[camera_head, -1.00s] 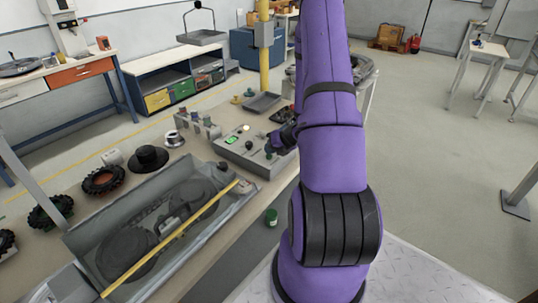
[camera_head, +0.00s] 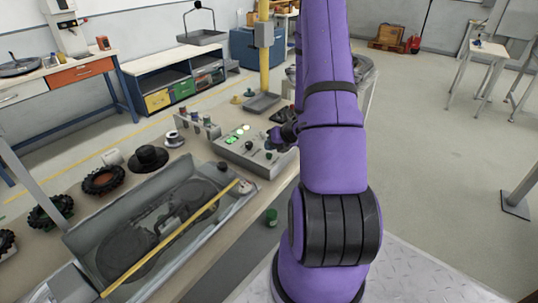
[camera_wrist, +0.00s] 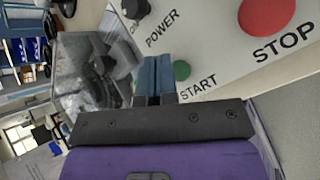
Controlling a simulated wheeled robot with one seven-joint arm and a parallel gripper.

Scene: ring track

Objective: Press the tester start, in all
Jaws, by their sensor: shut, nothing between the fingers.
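The tester is a grey sloped box (camera_head: 262,160) on the bench, with a lit green patch (camera_head: 231,140) and a pale lit lamp (camera_head: 245,128). In the wrist view its green START button (camera_wrist: 181,70) stands just right of my fingertips. The word START is printed beside it. My gripper (camera_wrist: 156,62) is shut and empty, its blue fingers together near the panel. I cannot tell whether they touch it. In the head view my gripper (camera_head: 284,136) is small and dark over the tester's right side, partly hiding it.
A red STOP button (camera_wrist: 266,14) and a black POWER knob (camera_wrist: 135,8) are near the START button. Black wheels (camera_head: 104,180) and a black hat-shaped part (camera_head: 148,158) stand left.

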